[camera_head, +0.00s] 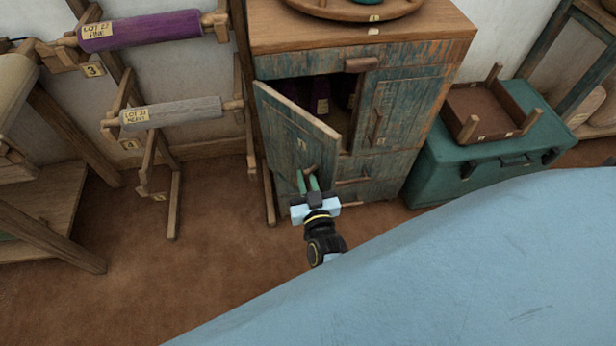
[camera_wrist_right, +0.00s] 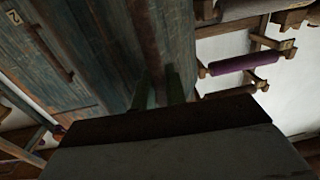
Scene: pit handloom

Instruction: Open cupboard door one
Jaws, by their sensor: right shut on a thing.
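Cupboard door one (camera_head: 290,130), the left door of the weathered blue-green cupboard (camera_head: 360,90), stands partly open, swung out toward me from its left edge. Dark purple things show in the opening behind it. My right gripper (camera_head: 309,182) is at the lower free edge of this door, its green fingers shut on the door's handle; the grip itself is mostly hidden. In the right wrist view the fingers (camera_wrist_right: 160,88) reach up against the door's planks (camera_wrist_right: 155,40). Door two (camera_head: 395,112) is closed, with its own wooden handle. My left gripper is not in view.
A rack with a purple roll (camera_head: 140,30) and a grey roll (camera_head: 170,113) stands left of the cupboard, close to the door's hinge side. A teal chest (camera_head: 490,155) with a brown tray (camera_head: 490,110) on it stands at right. Brown floor (camera_head: 210,260) is clear in front.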

